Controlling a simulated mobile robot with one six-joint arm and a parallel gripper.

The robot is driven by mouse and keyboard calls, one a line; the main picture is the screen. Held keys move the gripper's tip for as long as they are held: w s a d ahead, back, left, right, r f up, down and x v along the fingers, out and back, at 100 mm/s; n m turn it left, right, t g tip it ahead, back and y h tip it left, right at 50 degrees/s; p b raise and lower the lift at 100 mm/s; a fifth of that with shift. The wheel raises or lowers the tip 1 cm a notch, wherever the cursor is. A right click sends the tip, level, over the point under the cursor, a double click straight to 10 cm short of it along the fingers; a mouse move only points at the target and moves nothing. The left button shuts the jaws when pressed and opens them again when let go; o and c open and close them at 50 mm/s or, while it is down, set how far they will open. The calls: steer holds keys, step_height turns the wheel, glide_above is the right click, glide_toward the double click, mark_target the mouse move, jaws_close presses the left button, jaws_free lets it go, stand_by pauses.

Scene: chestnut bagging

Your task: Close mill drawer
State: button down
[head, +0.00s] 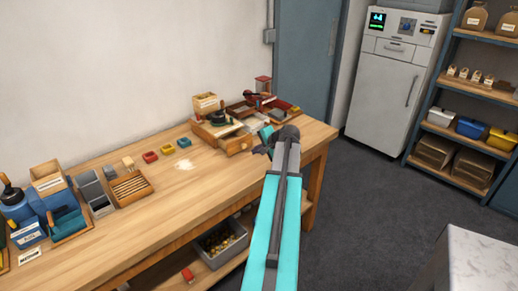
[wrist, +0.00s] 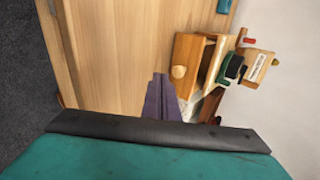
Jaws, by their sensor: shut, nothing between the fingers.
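The wooden mill (head: 207,131) stands on the workbench toward its back right end. Its drawer (head: 236,145) sticks out toward the bench's front side. In the wrist view the drawer (wrist: 187,55) shows its round wooden knob (wrist: 179,72), and a gap shows behind the front panel. My gripper (head: 259,149) is shut and empty, just in front and to the right of the drawer in the head view. In the wrist view my gripper's fingers (wrist: 160,84) are together, beside the knob. I cannot tell whether they touch the drawer. My arm hides part of the bench beside the mill.
A red-and-dark device (head: 262,98) stands behind the mill. Small red, yellow and blue containers (head: 166,149) sit to its left beside white powder. A grey bin (head: 222,245) is on the lower shelf (head: 175,275). The bench middle (head: 165,205) is clear.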

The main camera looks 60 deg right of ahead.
steer(key=w, duration=0.1)
steer(key=w+d+f+p, duration=0.1)
steer(key=w, duration=0.1)
steer(key=shift+w+d+f, duration=0.25)
steer(key=shift+w, duration=0.05)
steer(key=shift+w+d+f+p, duration=0.1)
steer(key=shift+w+d+p, duration=0.15)
steer(key=shift+w, duration=0.3)
steer(key=shift+w+d+p, duration=0.1)
steer(key=shift+w+p, duration=0.25)
steer(key=shift+w, duration=0.15)
steer(key=shift+d, duration=0.1)
